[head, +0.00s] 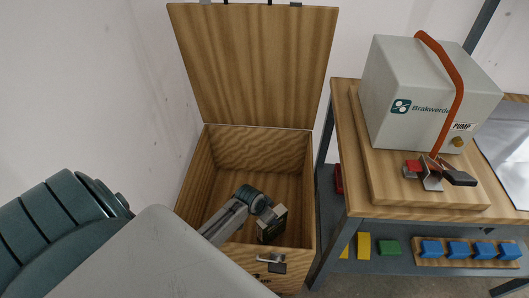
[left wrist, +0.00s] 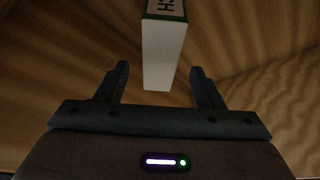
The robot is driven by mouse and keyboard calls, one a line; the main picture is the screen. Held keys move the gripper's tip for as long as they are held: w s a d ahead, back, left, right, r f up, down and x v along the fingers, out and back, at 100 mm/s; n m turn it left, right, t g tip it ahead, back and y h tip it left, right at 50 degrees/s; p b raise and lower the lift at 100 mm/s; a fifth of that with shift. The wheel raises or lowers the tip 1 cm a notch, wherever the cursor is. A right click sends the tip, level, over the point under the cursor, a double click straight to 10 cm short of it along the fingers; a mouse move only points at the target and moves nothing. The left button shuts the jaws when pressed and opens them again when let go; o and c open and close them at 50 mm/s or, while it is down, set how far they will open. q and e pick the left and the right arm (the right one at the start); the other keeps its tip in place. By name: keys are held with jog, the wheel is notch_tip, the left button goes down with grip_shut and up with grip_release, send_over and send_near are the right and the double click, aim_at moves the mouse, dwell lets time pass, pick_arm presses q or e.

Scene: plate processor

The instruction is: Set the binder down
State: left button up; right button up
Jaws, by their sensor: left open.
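The binder (left wrist: 164,55) shows in the left wrist view as a white block with a green-edged, lettered face at the top of the picture. My left gripper (left wrist: 159,72) is open. Its two dark fingers stand on either side of the binder's near end, with a visible gap on each side. In the head view my left arm reaches down into an open wooden box (head: 198,190), with the left gripper (head: 272,226) inside it near the front wall. I cannot clearly make out the binder in the head view. My right gripper is not in view.
The box's lid (head: 255,65) stands open at the back, and a latch (head: 272,263) is on its front. To the right, a wooden workbench (head: 345,130) carries a grey pump machine (head: 415,90) and a clamp (head: 435,175). Blue blocks (head: 457,250) sit on the lower shelf.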

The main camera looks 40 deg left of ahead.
pick_arm(q)
jog(key=shift+v, duration=2.15)
